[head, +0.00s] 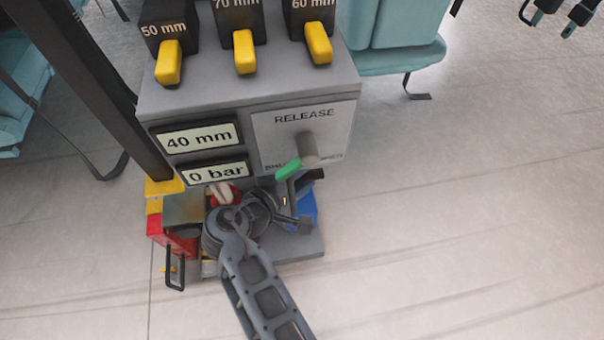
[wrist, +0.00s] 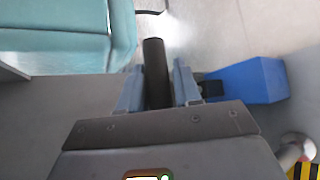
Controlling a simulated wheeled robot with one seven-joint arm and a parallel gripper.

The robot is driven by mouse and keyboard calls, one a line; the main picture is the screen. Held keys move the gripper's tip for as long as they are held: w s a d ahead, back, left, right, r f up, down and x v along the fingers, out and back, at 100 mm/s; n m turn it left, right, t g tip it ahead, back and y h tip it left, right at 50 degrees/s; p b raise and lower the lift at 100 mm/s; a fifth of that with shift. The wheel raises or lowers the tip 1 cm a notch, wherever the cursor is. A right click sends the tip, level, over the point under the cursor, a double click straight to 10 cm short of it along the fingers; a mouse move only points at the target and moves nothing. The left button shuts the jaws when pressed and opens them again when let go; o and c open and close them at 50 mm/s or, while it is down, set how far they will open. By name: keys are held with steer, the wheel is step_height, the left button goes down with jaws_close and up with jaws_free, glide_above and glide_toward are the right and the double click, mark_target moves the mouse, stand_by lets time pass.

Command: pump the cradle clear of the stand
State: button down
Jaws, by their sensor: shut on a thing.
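A grey console (head: 250,88) carries a display reading 40 mm (head: 199,137) and a display reading 0 bar (head: 212,172). A panel marked RELEASE (head: 280,133) on its front has a grey knob (head: 308,150) with a green-tipped lever (head: 288,168). In the wrist view my gripper (wrist: 157,68) is shut on a dark upright bar, the pump handle (wrist: 154,60), with one finger on each side. In the head view my arm covers the space under the console and the grip is hard to see. I cannot make out the cradle or the stand clearly.
Black blocks marked 50 mm, 70 mm and 60 mm (head: 238,20) with yellow tabs stand on the console. A blue block (wrist: 250,80) is right of my gripper. A red part (head: 172,235) is at lower left. Teal seats (head: 395,50) stand behind; floor at right is clear.

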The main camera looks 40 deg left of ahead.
steer(key=shift+f, duration=0.1)
steer(key=shift+s+d+f, duration=0.3)
steer(key=shift+s+d, duration=0.05)
steer(key=s+d+f, duration=0.4)
steer(key=f, duration=0.4)
steer(key=shift+d, duration=0.35)
steer(key=shift+f, duration=0.1)
steer(key=c, duration=0.8)
jaws_free()
steer(key=shift+c, duration=0.2)
steer(key=p+v, duration=0.2)
steer(key=v, duration=0.6)
steer(key=shift+p, duration=0.3)
